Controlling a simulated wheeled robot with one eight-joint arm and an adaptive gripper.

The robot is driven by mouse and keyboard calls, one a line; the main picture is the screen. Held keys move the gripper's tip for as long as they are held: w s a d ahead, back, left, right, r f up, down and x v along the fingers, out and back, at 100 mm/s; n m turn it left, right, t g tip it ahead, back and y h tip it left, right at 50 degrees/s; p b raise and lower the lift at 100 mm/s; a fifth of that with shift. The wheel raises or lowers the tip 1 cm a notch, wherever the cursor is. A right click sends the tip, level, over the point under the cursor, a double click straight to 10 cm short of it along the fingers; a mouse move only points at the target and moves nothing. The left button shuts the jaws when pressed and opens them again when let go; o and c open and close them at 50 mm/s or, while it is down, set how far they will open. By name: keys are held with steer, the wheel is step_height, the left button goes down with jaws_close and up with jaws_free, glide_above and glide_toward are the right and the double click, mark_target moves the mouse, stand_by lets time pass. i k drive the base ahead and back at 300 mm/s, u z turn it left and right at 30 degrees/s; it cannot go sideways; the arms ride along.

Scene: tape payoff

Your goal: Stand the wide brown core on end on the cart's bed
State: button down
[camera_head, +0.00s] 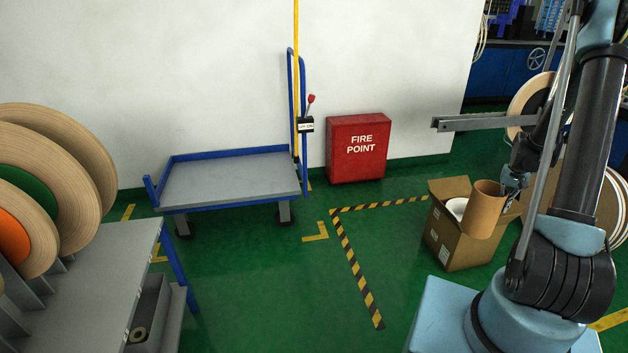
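The wide brown core (483,211) is a hollow tube, nearly upright with a slight tilt, its open end up. It overlaps the near side of the cardboard box (446,243), and its lower end shows in front of the box wall, so it appears lifted. My gripper (507,186) is at the core's right upper rim and appears shut on its wall; the fingertips are small and partly hidden. The cart (230,180) stands by the wall at left of centre, well away from the core. Its flat grey bed is empty, with a blue rim.
A red fire point cabinet (357,149) stands between cart and box. A white roll (457,208) is in the box. A grey rack (85,290) with large tape reels (75,155) fills the left. Green floor between is clear, with striped tape (355,268).

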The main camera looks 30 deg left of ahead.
mark_target(272, 178)
steer(key=u, duration=0.35)
steer(key=k, duration=0.85)
steer(key=u, duration=0.25)
steer(key=i, duration=1.4)
steer(key=u, duration=0.8)
steer(key=i, duration=1.2)
